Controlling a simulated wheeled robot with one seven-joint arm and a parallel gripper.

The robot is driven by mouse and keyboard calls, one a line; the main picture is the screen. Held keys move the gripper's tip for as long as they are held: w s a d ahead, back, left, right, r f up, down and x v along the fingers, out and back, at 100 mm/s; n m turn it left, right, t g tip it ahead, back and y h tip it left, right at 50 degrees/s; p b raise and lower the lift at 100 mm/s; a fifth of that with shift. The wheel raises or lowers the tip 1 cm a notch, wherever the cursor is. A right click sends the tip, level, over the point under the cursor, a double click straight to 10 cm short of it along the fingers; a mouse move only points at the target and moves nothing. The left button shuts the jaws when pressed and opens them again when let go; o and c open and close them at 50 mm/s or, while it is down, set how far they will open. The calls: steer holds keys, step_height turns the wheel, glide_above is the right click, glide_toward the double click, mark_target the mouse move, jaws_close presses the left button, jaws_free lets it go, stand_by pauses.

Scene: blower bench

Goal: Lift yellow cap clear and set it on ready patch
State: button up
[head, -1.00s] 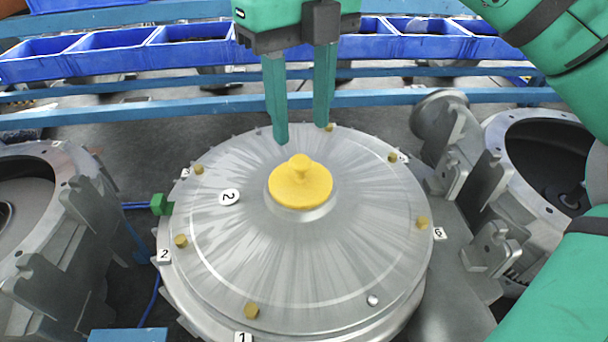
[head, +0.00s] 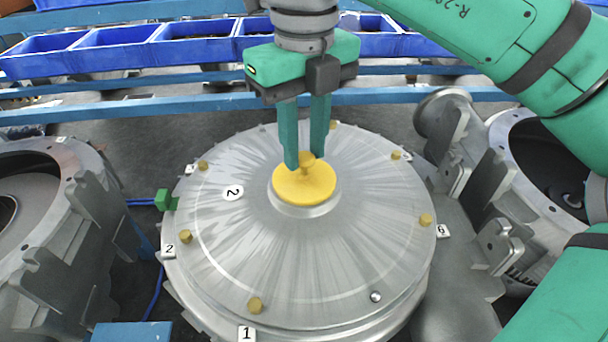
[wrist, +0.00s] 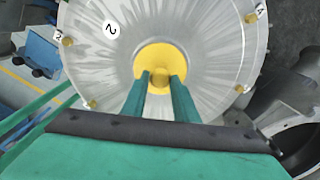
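The yellow cap (head: 304,186), a disc with a small knob on top, sits at the centre of the round silver cover (head: 240,245). My gripper (head: 306,163) points down at the cap, its two green fingers at the height of the knob. In the wrist view the yellow cap (wrist: 160,57) shows beyond my gripper (wrist: 160,78), with the knob between the two fingertips. A finger hides part of the knob in the head view, and I see no firm contact. I cannot make out a ready patch in these frames.
Several yellow bolts (head: 255,305) and one silver bolt (head: 376,296) stand around the cover's rim, with numbered tags. A green connector (head: 165,199) is at its left. Open metal housings flank it on the left (head: 50,185) and right (head: 515,190). Blue bins (head: 110,48) line the back.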

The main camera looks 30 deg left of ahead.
mark_target(304, 156)
jaws_close()
steer(key=shift+w+r, duration=0.1)
steer(key=shift+r, duration=0.55)
steer(key=shift+a, duration=0.1)
steer(key=shift+r, duration=1.6)
